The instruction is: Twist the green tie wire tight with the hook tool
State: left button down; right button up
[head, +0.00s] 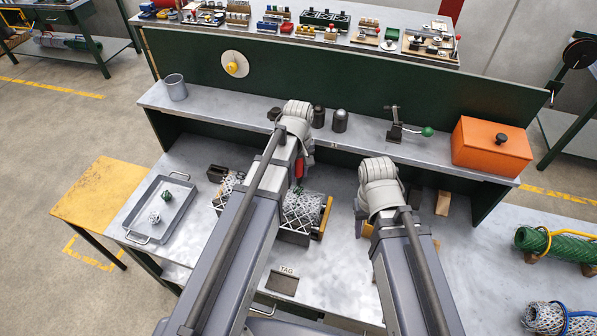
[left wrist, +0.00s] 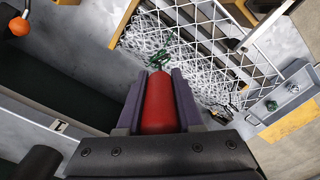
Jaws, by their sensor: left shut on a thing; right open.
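My left gripper (head: 300,174) is over the bench, shut on the red handle of the hook tool (head: 299,168). In the left wrist view the red handle (left wrist: 160,103) lies between the two dark fingers and points at the green tie wire (left wrist: 159,57). The wire is a small tangled bunch on the white chain-link mesh (left wrist: 200,40). Whether the hook is through the wire I cannot tell. The mesh roll (head: 303,212) rests in a grey cradle, partly hidden by my left arm. My right gripper (head: 364,226) is open and mostly hidden by its own wrist, right of the roll.
A grey tray (head: 130,226) with a green and a white coil stands at the left. An orange box (head: 491,146), a lever clamp (head: 397,130) and a grey cup (head: 176,87) stand on the raised shelf. A green roll (head: 555,245) lies at far right.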

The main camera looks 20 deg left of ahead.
aim_at(298, 162)
pick_arm(q)
jog(key=m, duration=1.2)
jog(key=shift+a, duration=0.1)
jog(key=m, duration=2)
jog(key=shift+w, duration=0.1)
jog(key=shift+n, duration=0.6)
notch_tip(298, 162, up, 4)
jog(key=p, duration=0.4)
jog(key=shift+r, duration=0.2)
jog(key=shift+f, duration=0.1)
